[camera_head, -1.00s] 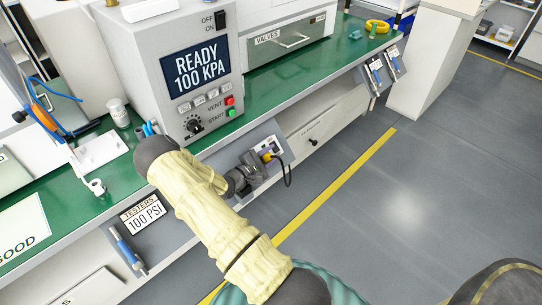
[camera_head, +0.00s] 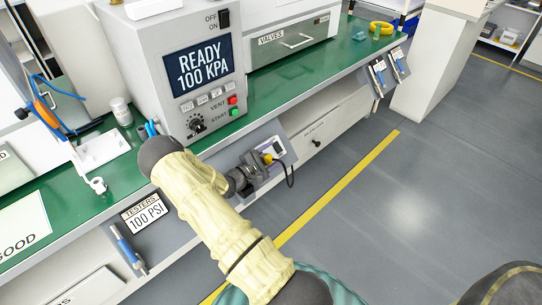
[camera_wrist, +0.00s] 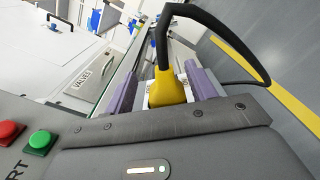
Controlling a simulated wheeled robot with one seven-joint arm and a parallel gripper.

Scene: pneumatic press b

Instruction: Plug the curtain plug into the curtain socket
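The yellow curtain plug (camera_head: 267,158) is at a white-faced panel (camera_head: 279,147) on the front of the green bench, with a black cable looping down from it. In the wrist view the plug (camera_wrist: 167,88) stands between my two purple-grey fingers, its black cable arching up and to the right. My gripper (camera_wrist: 162,88) is open around the plug, with a gap visible at the left finger. White surface with small print shows beside the plug. The plug's front end and the socket opening are hidden, so I cannot tell how they meet.
The grey press (camera_head: 177,75) reads "READY 100 KPA", with red and green buttons close to my gripper in the wrist view. A drawer front (camera_head: 318,137) lies right of the panel. More blue-handled tools (camera_head: 380,73) hang further right. The floor right of the bench is clear.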

